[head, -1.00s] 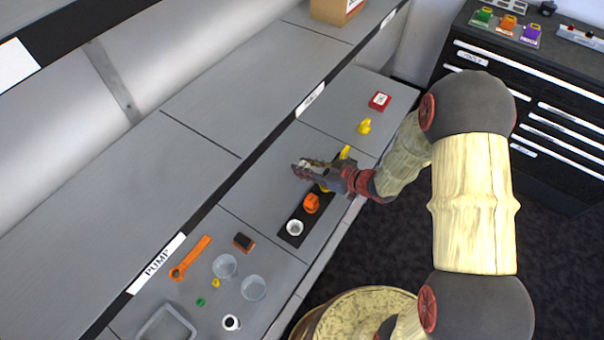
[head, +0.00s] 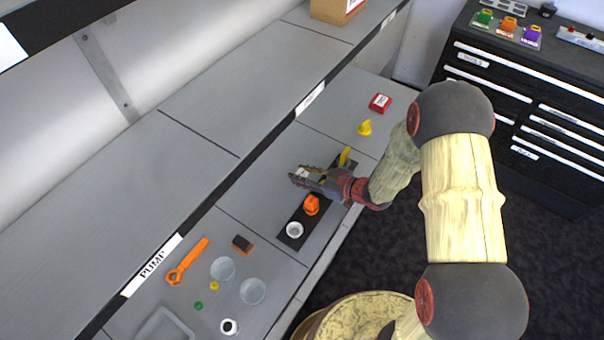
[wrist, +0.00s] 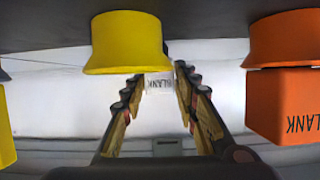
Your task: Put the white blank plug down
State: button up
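My gripper (head: 303,178) reaches in from the right over the black strip (head: 287,238) on the grey bench. In the wrist view its fingers (wrist: 160,85) close in on a small white piece marked BLANK, the white blank plug (wrist: 158,86). It sits between the fingertips, partly covered by a yellow plug (wrist: 127,42) nearer the camera. A white patch (head: 302,173) shows at the fingertips in the head view. An orange plug marked BLANK (wrist: 290,105) stands to the right; it also shows in the head view (head: 311,204). Contact under the white plug cannot be seen.
A white round cup-like piece (head: 294,229) sits at the strip's near end. A yellow piece (head: 345,155) stands at the far end, with another yellow plug (head: 364,128) and a red box (head: 380,103) beyond. Bare bench lies left of the gripper.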

jog(key=shift+o, duration=1)
